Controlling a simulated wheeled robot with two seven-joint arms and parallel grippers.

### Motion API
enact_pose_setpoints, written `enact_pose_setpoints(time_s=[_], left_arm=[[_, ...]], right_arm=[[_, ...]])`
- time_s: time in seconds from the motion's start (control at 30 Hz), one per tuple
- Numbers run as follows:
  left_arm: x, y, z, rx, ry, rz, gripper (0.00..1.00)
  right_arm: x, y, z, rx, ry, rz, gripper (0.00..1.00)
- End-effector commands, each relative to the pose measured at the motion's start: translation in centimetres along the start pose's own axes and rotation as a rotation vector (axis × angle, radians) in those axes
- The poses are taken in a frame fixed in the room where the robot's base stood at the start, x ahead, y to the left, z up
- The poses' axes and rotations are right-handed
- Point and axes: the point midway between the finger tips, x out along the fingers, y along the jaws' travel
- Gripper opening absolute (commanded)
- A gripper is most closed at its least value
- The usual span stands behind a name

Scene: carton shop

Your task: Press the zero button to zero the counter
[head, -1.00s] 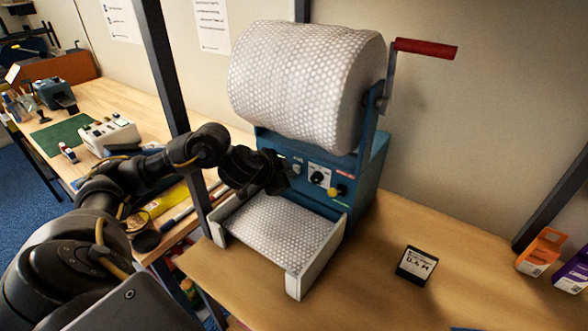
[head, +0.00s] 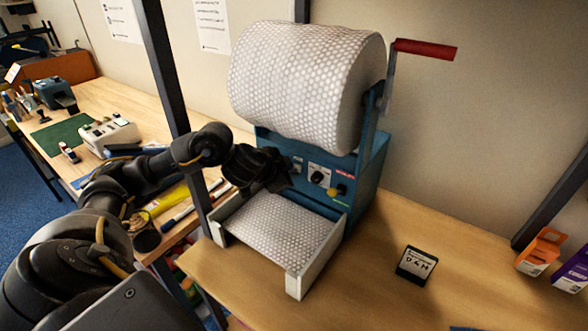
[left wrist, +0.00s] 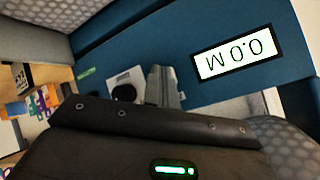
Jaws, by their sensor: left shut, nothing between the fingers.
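The blue dispenser (head: 372,170) stands on the bench with a large bubble-wrap roll (head: 300,85) on top. In the left wrist view the counter display (left wrist: 237,53) appears upside down and reads 0.0 M. My left gripper (head: 280,178) is shut and empty, its tips at the panel left of the knob. In the left wrist view its fingertips (left wrist: 164,86) are between the knob (left wrist: 125,92) and the display. The zero button is hidden behind the gripper; contact cannot be told. My right gripper is not in view.
Bubble wrap lies in the white-walled tray (head: 322,262) below the panel. A red-handled crank (head: 425,48) sticks out at the right. A card reading 0.4 M (head: 416,265) and small cartons (head: 540,250) stand on the bench (head: 465,275). A dark post (head: 165,75) rises at the left.

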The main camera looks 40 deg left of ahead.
Motion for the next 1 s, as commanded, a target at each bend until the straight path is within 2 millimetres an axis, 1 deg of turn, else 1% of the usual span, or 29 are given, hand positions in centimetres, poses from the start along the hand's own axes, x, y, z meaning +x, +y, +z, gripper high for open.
enact_pose_setpoints(time_s=[0.17, 0.5, 0.87, 1.0], left_arm=[[-0.1, 0.0, 0.0, 0.0, 0.0, -0.001, 0.0], [-1.3, 0.6, 0.7, 0.0, 0.0, -0.001, 0.0], [-1.5, 0.8, 0.8, 0.0, 0.0, -0.001, 0.0], [-2.2, 1.1, 1.2, 0.002, -0.002, -0.001, 0.0]], right_arm=[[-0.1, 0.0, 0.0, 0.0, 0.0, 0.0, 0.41], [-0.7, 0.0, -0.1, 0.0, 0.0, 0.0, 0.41], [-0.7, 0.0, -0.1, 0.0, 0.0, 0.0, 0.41], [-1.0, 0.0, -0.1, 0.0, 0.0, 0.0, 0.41]])
